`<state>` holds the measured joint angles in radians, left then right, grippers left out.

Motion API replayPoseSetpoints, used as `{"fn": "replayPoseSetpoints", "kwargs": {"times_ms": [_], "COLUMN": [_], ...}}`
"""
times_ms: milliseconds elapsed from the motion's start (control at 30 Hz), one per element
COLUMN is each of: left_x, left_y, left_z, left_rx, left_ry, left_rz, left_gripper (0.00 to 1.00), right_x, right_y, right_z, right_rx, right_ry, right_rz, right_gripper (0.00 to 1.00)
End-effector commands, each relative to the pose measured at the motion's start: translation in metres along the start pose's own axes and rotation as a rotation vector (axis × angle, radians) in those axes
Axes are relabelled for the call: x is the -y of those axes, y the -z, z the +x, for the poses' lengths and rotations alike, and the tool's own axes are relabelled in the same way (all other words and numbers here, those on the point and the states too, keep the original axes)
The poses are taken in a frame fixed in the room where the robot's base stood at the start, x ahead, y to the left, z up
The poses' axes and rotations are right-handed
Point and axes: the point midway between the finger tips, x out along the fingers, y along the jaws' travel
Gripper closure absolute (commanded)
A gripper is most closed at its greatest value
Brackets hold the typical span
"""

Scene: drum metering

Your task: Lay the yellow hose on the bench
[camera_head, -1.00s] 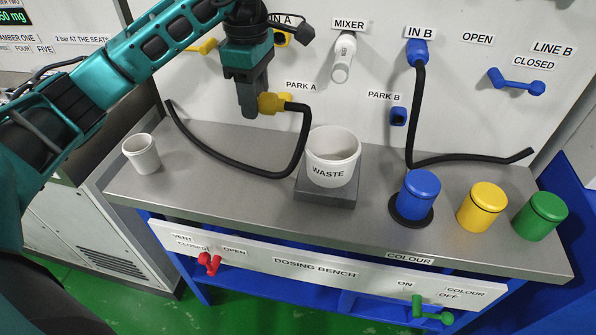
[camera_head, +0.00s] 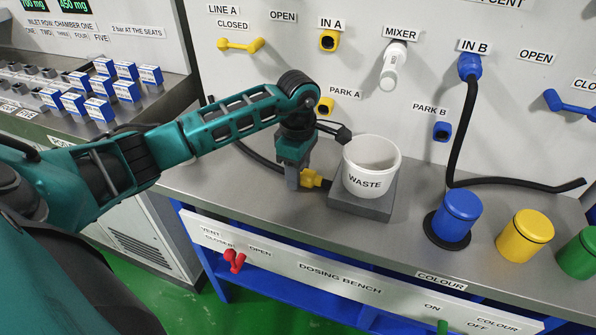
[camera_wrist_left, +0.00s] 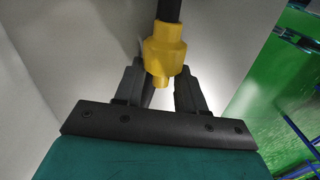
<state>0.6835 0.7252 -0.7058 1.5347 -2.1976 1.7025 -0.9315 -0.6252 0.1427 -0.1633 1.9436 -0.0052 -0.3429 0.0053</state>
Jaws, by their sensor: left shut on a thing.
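The yellow hose is a black hose (camera_head: 258,157) with a yellow end fitting (camera_head: 312,178). My left gripper (camera_head: 294,182) is shut on the yellow fitting, low at the bench top, just left of the waste tub's grey block. In the left wrist view the yellow fitting (camera_wrist_left: 163,52) sits between the fingers of the left gripper (camera_wrist_left: 158,88), with the black hose running up from it. I cannot tell whether the fitting touches the bench (camera_head: 410,215). My arm hides part of the hose. My right gripper is not in view.
The white WASTE tub (camera_head: 370,168) stands on its grey block (camera_head: 362,206), close right of the fitting. Blue (camera_head: 456,215), yellow (camera_head: 525,236) and green (camera_head: 578,254) lidded pots stand further right. A second black hose (camera_head: 520,182) hangs from IN B. The IN A port (camera_head: 329,40) is uncovered.

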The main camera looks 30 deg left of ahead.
Motion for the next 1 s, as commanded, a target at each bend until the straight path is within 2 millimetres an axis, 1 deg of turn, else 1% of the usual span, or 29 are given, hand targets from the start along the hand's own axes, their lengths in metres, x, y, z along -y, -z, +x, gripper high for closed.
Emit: {"fn": "replayPoseSetpoints", "kwargs": {"times_ms": [33,267,367,400,600,667,867,1000], "left_x": [-0.0003,-0.0006,-0.0006,-0.0005,-0.0004,-0.0004,-0.0004,-0.0009], "left_y": [-0.0003,-0.0002,0.0000,0.0000,-0.0001,-0.0001,-0.0001,-0.0002], "left_z": [0.0031,0.0029,0.0066,0.0062,0.0055,0.0055,0.0051,-0.0020], "left_rx": [0.002,0.002,0.001,0.001,0.001,0.001,0.001,0.001], "left_ry": [-0.001,-0.003,-0.002,-0.002,-0.002,-0.002,-0.002,-0.003], "left_rz": [0.000,0.000,0.000,0.000,0.000,0.000,0.000,0.001], "left_gripper": [1.00,1.00,1.00,0.58,0.39,0.35,0.35,0.35], "right_x": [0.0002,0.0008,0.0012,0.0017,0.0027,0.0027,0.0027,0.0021], "right_y": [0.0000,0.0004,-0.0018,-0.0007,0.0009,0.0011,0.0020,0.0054], "right_z": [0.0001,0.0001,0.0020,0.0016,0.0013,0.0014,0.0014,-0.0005], "right_rx": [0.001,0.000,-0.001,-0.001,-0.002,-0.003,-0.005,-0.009], "right_ry": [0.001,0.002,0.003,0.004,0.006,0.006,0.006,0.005], "right_rz": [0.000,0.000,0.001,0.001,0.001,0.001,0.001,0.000], "right_gripper": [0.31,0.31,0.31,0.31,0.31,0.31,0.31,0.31]}}
